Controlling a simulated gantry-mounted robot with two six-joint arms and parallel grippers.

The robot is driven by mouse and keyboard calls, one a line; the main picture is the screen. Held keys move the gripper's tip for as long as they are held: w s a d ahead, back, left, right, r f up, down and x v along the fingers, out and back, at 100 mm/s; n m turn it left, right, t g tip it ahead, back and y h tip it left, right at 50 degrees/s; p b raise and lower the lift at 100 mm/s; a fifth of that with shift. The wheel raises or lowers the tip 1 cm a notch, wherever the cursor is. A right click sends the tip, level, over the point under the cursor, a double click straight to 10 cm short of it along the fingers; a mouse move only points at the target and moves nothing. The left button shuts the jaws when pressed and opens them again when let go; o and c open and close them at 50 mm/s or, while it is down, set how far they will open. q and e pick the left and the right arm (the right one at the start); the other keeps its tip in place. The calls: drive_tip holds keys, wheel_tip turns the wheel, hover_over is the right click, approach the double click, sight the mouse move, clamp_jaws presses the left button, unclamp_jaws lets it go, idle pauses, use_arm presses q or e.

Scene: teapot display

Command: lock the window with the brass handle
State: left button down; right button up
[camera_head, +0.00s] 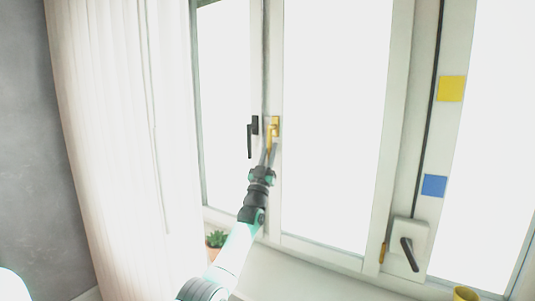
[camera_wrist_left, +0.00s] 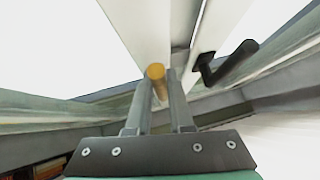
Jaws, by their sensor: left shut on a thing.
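The brass handle (camera_head: 275,126) is on the frame of the middle window in the head view. Its lever hangs downward from its mount. My left gripper (camera_head: 270,150) is at the lower part of this lever, with its fingers shut on it. In the left wrist view the lever's round brass end (camera_wrist_left: 156,72) shows between the tips of my left gripper (camera_wrist_left: 158,90). The middle window (camera_head: 335,120) looks closed in its frame. My right gripper is not in view.
A black handle (camera_head: 250,138) hangs just left of the brass one; it also shows in the left wrist view (camera_wrist_left: 225,62). A crank box (camera_head: 407,247), a yellow cup (camera_head: 465,294) and a potted plant (camera_head: 216,239) are lower down. A white curtain (camera_head: 125,150) hangs at left.

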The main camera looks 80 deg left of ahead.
use_arm(q)
drive_tip(key=c, duration=0.8)
unclamp_jaws()
drive_tip(key=p+v, duration=0.2)
drive_tip(key=v, duration=0.9)
drive_tip(key=shift+s+d+f+p, duration=0.15)
drive_tip(key=shift+d+f+p, duration=0.05)
drive_tip(key=shift+p, duration=0.15)
